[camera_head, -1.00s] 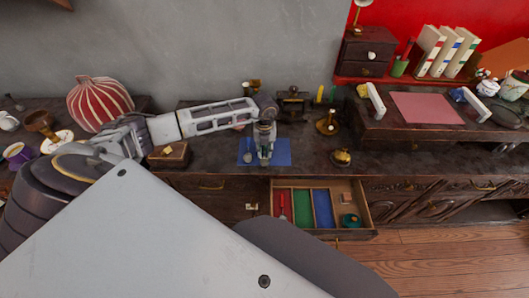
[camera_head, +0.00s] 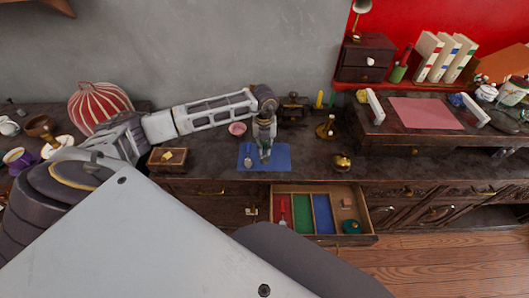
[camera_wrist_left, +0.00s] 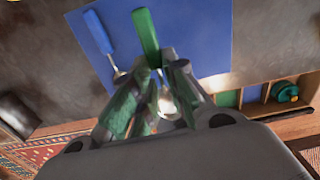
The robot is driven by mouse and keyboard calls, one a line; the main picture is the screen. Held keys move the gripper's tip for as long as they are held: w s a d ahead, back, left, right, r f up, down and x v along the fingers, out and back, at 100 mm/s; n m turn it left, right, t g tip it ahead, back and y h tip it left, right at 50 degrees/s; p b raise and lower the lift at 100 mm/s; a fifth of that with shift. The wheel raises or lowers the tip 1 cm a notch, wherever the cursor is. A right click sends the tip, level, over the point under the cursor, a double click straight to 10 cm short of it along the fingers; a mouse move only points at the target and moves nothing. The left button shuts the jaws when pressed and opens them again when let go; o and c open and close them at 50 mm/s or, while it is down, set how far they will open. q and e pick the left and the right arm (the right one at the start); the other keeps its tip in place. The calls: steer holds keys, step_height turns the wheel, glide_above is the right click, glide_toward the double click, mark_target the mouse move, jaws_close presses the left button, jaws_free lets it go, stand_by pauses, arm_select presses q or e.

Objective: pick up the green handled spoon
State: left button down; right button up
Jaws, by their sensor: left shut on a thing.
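The green handled spoon (camera_wrist_left: 146,36) shows in the left wrist view, its green handle above the blue mat (camera_wrist_left: 205,40) and its shiny metal part between the fingers. My left gripper (camera_wrist_left: 160,72) is shut on it; the fingers hide part of the spoon. In the head view the left gripper (camera_head: 265,150) points down over the blue mat (camera_head: 283,152) on the dark cabinet top, and the spoon is mostly hidden there. A blue-handled utensil (camera_wrist_left: 98,32) lies on the mat beside it. My right gripper is not in view.
Below the mat an open drawer (camera_head: 371,238) has red, green and blue compartments, a small wooden block (camera_head: 347,202) and a teal round object (camera_head: 351,227). A pink bowl (camera_head: 237,128), wooden box (camera_head: 168,159) and brass bell (camera_head: 342,162) stand near the mat.

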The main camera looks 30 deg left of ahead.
mark_target(265, 149)
arm_select(q)
steer(key=shift+r, duration=2.45)
